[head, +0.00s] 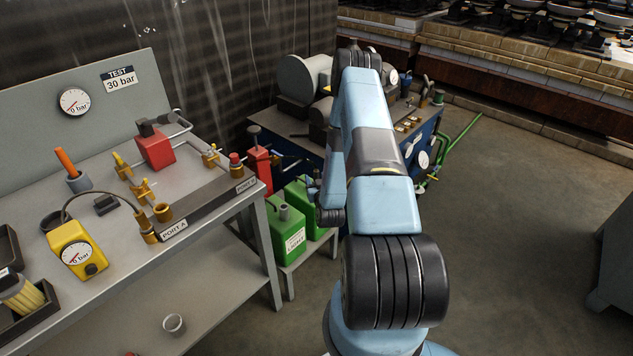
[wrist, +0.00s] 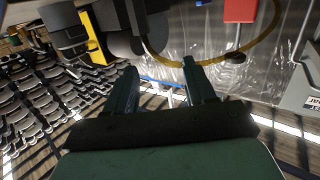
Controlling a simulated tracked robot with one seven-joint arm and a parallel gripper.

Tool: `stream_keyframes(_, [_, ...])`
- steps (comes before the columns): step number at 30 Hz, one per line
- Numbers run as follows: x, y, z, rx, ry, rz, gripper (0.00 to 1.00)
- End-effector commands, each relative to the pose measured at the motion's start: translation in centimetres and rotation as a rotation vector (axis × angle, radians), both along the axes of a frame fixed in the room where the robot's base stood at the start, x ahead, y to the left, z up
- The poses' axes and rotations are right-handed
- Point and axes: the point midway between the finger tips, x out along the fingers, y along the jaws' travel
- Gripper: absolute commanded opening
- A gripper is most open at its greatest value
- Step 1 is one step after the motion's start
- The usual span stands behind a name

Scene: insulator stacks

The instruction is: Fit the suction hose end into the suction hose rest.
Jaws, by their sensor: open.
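I cannot clearly single out the suction hose end or its rest. A green hose or pipe (head: 458,137) slants along the floor at the right of the blue cart, its lower end beside the cart. In the wrist view a thin yellow hose (wrist: 268,38) curves behind my fingers, with a small dark piece (wrist: 235,57) near it. I cannot tell whether either is the suction hose. My gripper (wrist: 160,67) shows two teal fingers spread apart with nothing between them. In the head view my arm hides most of my gripper.
A blue cart (head: 424,140) with machinery stands behind my arm. Green canisters (head: 292,232) sit on a low stand left of my arm. A grey test bench (head: 215,235) with gauges and fittings fills the left. The floor (head: 520,220) at right is clear up to a grey cabinet (head: 612,250).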

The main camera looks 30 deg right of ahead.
Motion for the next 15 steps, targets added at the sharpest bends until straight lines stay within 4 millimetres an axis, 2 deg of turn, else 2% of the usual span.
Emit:
stream_keyframes(1, [-1.0, -0.1, -1.4, 0.004, -0.013, -0.014, 0.55])
stream_keyframes(3, [-2.1, -0.1, -2.7, 0.003, -0.036, -0.031, 0.55])
stream_keyframes(9, [-4.3, -0.1, -4.8, 0.002, -0.081, -0.063, 0.55])
stream_keyframes(12, [-4.6, -0.2, -5.2, 0.001, -0.092, -0.07, 0.55])
stream_keyframes(15, [-3.9, -0.5, -5.2, 0.001, -0.096, -0.073, 0.55])
